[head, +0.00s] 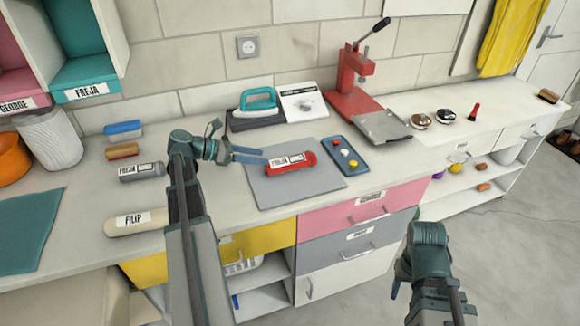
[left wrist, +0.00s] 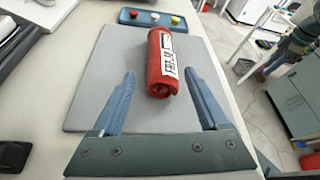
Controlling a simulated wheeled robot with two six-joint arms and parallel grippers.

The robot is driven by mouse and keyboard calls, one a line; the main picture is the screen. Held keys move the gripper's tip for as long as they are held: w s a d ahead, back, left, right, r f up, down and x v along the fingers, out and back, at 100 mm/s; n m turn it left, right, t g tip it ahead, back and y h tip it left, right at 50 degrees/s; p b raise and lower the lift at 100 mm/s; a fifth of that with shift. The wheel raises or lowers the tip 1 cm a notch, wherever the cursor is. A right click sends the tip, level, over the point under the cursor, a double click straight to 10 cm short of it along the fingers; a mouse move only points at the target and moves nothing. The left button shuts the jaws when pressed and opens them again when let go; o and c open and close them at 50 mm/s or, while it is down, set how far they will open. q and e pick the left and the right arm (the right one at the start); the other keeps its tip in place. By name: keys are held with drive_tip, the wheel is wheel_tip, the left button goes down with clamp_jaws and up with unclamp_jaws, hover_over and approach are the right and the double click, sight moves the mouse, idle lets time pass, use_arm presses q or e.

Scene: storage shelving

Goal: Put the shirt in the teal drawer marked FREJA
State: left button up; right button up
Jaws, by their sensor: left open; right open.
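A red rolled shirt (head: 290,165) with a white FREJA label lies on a grey mat (head: 262,192) on the worktop. It also shows in the left wrist view (left wrist: 163,62). The teal drawer marked FREJA (head: 112,86) is in the white unit at the upper left; its top is open to view. My left gripper (head: 262,155) is open, its two fingers pointing at the near end of the red roll, with the roll between their lines but not gripped. My right gripper (head: 396,286) is open and empty, low in front of the counter, partly hidden by its arm.
Several rolls, including a grey one (head: 141,171) and a cream FILIP one (head: 137,221), lie left of my left arm. A teal iron (head: 258,102), a red press (head: 352,85) and a blue tray (head: 335,150) surround the mat. A white basket (head: 50,140) stands below the drawers.

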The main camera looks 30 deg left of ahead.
sight(282, 162)
use_arm(q)
drive_tip(key=shift+b+x, duration=0.45)
drive_tip(key=shift+x, duration=1.35)
drive_tip(key=b+x, duration=0.1)
drive_tip(key=x, duration=0.1)
drive_tip(key=b+x, duration=0.1)
drive_tip(key=x, duration=0.2)
drive_tip(key=shift+s+a+f+b, duration=0.2)
drive_tip(key=shift+f+b, duration=0.1)
drive_tip(key=shift+f, duration=0.1)
drive_tip(key=shift+w+d, duration=0.15)
drive_tip(key=shift+d, duration=0.05)
